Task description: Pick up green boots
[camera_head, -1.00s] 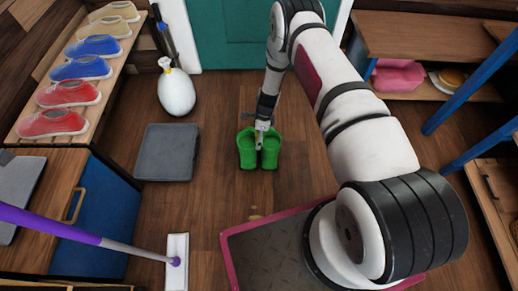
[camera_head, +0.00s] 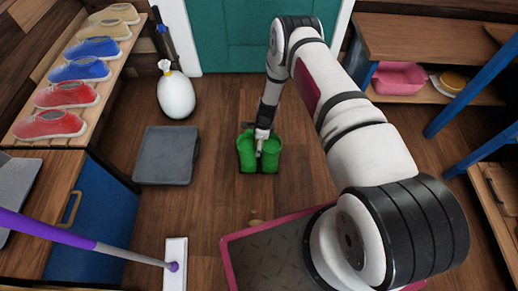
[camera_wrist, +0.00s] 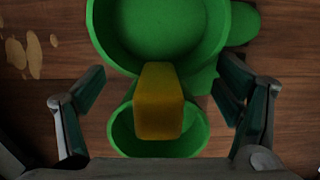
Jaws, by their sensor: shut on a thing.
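The pair of green boots (camera_head: 246,160) is upright in the middle of the floor area in the head view. My gripper (camera_head: 260,148) comes down from above between the two boots. In the wrist view the round green boot openings (camera_wrist: 150,30) lie one above the other. A yellow block-like piece (camera_wrist: 158,100) bridges them between the fingers of my gripper (camera_wrist: 160,92). I cannot tell whether the soles touch the floor.
A grey mat (camera_head: 166,155) and a white vase-like object (camera_head: 176,96) lie to the left. A purple-handled mop (camera_head: 175,265) is at lower left. A shoe rack (camera_head: 112,70) stands at left, shelves (camera_head: 430,40) at right, a teal door (camera_head: 240,40) behind. Wooden floor is clear around the boots.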

